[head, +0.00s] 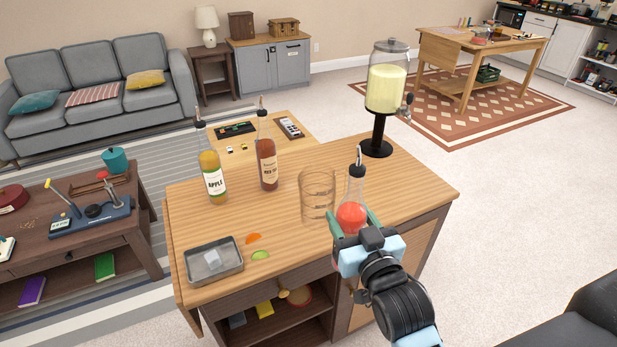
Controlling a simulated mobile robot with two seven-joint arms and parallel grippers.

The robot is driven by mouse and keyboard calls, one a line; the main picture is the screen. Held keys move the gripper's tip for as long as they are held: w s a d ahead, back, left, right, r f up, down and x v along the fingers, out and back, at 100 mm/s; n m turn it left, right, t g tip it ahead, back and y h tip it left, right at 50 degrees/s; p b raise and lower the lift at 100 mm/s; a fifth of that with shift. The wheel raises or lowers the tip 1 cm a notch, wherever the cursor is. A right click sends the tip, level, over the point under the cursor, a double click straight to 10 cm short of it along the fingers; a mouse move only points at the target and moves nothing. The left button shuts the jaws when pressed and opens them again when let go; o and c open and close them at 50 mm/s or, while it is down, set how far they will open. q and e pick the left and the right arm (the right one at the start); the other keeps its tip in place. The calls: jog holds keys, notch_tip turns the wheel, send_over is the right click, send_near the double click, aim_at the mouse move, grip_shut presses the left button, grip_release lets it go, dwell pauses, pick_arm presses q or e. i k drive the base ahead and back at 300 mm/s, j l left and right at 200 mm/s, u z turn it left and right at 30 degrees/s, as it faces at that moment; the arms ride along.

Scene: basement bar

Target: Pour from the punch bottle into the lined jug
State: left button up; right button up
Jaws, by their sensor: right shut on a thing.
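The punch bottle (352,214) is clear with red liquid in its lower part and a dark pourer on top. It stands upright near the right of the wooden bar top (412,190). My right gripper (354,226) is shut on it from the front, with one finger on each side. The lined jug (318,196) is clear, looks empty, and stands upright just left of the bottle, its line markings faint. My left gripper is not in view.
An apple bottle (212,175) and a bottle with red-brown liquid (267,163) stand left of the jug. A drink dispenser (385,88) stands behind. A metal tray (214,262) and fruit slices (257,248) lie at the front left.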

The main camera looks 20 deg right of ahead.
aim_at(316, 181)
jog(key=k+j, duration=0.1)
jog(key=j, duration=0.45)
jog(key=k+j, duration=0.1)
jog(key=j, duration=1)
jog(key=k+z, duration=0.05)
